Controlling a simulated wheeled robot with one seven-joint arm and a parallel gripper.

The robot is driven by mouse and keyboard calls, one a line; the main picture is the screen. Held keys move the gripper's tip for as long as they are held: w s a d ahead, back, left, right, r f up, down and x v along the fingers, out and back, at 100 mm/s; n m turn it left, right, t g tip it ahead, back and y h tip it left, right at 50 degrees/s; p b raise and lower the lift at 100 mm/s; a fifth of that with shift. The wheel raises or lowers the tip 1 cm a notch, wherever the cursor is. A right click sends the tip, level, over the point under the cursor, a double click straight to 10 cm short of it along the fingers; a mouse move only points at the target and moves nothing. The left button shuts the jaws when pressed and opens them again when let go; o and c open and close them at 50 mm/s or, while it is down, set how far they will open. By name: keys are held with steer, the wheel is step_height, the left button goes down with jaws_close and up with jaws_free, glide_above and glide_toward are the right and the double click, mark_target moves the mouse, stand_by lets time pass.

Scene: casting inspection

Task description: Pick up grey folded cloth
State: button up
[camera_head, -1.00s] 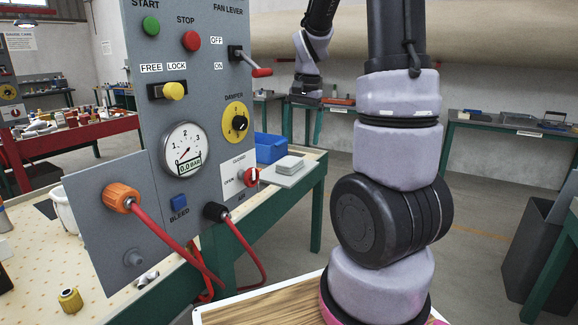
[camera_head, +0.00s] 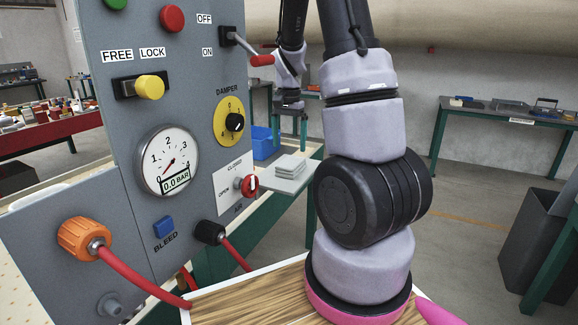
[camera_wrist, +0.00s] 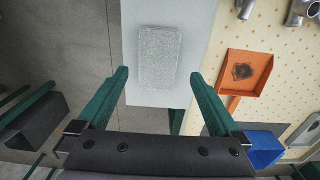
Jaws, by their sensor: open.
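The grey folded cloth (camera_wrist: 160,58) lies flat on a pale board (camera_wrist: 142,15) in the wrist view, between and beyond my fingertips. In the head view the cloth (camera_head: 289,165) is a small light stack on the board (camera_head: 290,182) at the workbench edge, right of the panel. My gripper (camera_wrist: 159,76) is open and empty, its two green fingers spread wider than the cloth and apart from it. In the head view the arm's far end is partly in sight, but the fingers cannot be made out.
A grey control panel (camera_head: 190,110) with a gauge and red hoses stands close on the left. A blue bin (camera_head: 263,143) is behind the cloth. An orange tray (camera_wrist: 262,72) lies on the dotted bench top. Dark bins (camera_head: 535,245) stand at right, with open floor between.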

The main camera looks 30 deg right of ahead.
mark_target(290, 163)
step_height(290, 163, down, 8)
steer(key=shift+s+d+r, duration=0.1)
steer(key=shift+s+r, duration=0.05)
steer(key=shift+r, duration=0.05)
steer(key=c, duration=1.2)
